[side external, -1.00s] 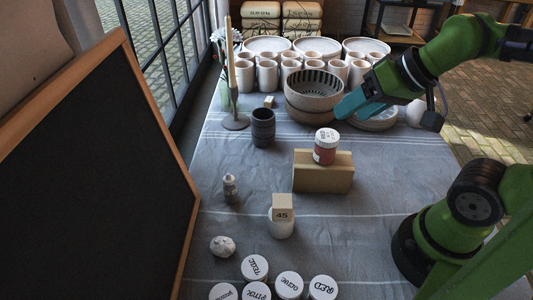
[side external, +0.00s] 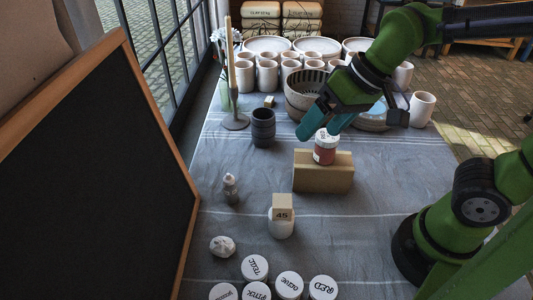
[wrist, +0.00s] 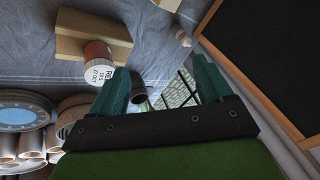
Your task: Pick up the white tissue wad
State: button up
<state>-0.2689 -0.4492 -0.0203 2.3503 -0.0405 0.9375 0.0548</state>
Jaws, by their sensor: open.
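The white tissue wad (side external: 222,246) lies crumpled on the grey cloth at the front left in the side view, to the left of the several round labelled lids. I cannot make it out in the wrist view. My gripper (side external: 316,128) is high over the back half of the table, near the red-labelled jar, far from the wad. In the wrist view my gripper (wrist: 160,88) has its two teal fingers spread apart, with nothing between them.
The red-labelled jar (side external: 325,150) stands on a tan block (side external: 322,176). A small cup with a "45" block (side external: 282,214), a small bottle (side external: 230,188) and a dark cup (side external: 263,127) stand nearby. A blackboard (side external: 90,180) borders the left.

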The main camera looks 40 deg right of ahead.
jog(key=w+a+f+g, duration=0.2)
jog(key=w+a, duration=0.1)
jog(key=a, duration=0.5)
jog(key=m+g+h, duration=0.2)
jog(key=m+h, duration=0.1)
jog(key=m, duration=0.7)
send_over(222, 242)
notch_tip(222, 242, down, 4)
jog(key=r, duration=0.1)
notch_tip(222, 242, down, 17)
jog(key=shift+f, duration=0.1)
jog(key=shift+c, duration=0.3)
grip_shut()
